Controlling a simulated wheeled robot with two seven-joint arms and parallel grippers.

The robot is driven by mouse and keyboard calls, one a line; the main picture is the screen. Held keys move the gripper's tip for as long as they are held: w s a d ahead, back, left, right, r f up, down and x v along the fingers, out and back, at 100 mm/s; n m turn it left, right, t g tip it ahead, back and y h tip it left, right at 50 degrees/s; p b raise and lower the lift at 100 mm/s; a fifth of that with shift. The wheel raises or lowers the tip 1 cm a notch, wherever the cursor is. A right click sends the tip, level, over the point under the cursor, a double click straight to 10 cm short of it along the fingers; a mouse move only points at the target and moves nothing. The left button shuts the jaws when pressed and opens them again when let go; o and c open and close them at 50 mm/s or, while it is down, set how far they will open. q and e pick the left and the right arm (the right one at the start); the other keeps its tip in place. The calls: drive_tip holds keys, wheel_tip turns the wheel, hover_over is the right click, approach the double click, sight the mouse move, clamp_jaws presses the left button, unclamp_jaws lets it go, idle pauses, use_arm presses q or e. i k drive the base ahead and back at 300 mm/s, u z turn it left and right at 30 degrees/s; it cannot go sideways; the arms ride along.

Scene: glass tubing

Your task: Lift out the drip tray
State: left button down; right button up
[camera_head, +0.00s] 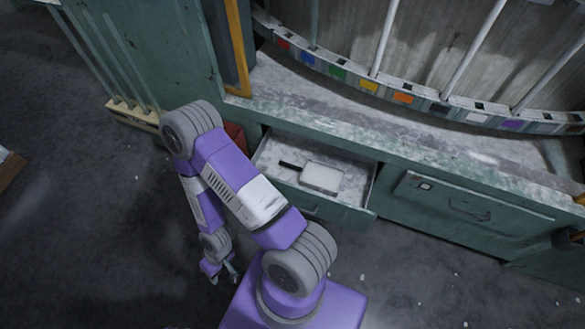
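A green drawer (358,213) stands pulled out of the cabinet below the counter, right of centre. A pale, flat, rectangular piece (322,177) with a dark handle (290,165) lies inside it. I cannot tell whether the drip tray is this piece or the drawer itself.
A closed green panel with a handle (468,206) is right of the drawer. Above is a worn counter (400,147) with a curved strip of coloured squares (370,87) and pale upright rods. A reddish object (235,135) stands left of the drawer. The floor in front is mostly clear.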

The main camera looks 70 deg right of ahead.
sight(328, 180)
drive_tip(key=i, duration=0.6)
drive_tip(key=z, duration=2.4)
